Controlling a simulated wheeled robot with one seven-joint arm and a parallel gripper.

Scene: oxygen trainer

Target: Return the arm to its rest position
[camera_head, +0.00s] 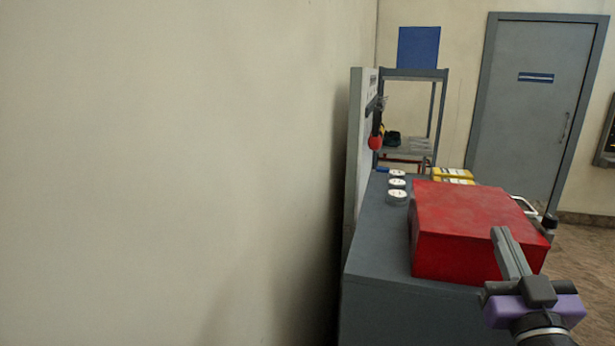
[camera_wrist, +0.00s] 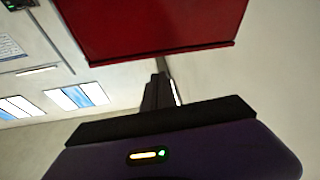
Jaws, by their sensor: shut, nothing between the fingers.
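My gripper (camera_head: 500,235) shows at the lower right of the head view, in front of the red box (camera_head: 465,205) on the grey bench (camera_head: 375,260). Its fingers are together and hold nothing. In the wrist view my gripper (camera_wrist: 160,80) points toward the red box (camera_wrist: 150,22), which fills the top of the picture. I cannot tell whether the fingertips touch the box. The rest of my arm runs out of the head view at the bottom right.
Several round white-faced gauges (camera_head: 397,197) stand on the bench left of the red box. Yellow packs (camera_head: 453,175) lie behind it. An upright panel (camera_head: 357,150) borders the bench at left. A shelf rack (camera_head: 412,75) and a grey door (camera_head: 538,110) stand further back.

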